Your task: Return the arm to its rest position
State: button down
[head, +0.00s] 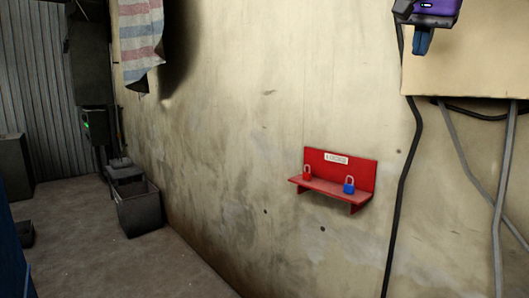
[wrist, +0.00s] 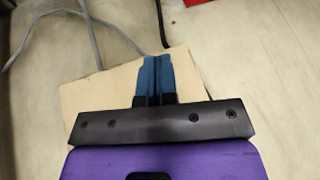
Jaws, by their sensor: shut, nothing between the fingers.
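My gripper (head: 423,42) shows at the top right of the head view, with a purple body and blue fingers pointing down. It is in front of the wall, near a beige panel (head: 470,78). In the wrist view the two blue fingers (wrist: 155,75) lie side by side, shut and empty. The beige panel (wrist: 95,92) shows behind them. Most of my arm is out of the frame.
Cables (head: 403,190) hang down the wall at right. An open dark bin (head: 139,208) stands on the floor at left. Striped cloth (head: 140,40) hangs above.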

jog(key=s+f+n+y, duration=0.1)
jog(key=s+f+n, duration=0.3)
jog(key=s+f, duration=0.8)
jog(key=s+f+n, duration=0.5)
jog(key=s+f, duration=0.7)
jog(key=f, duration=0.5)
jog(key=shift+s+a+y, duration=0.15)
jog(key=shift+a+y, duration=0.15)
jog(key=shift+y, duration=0.1)
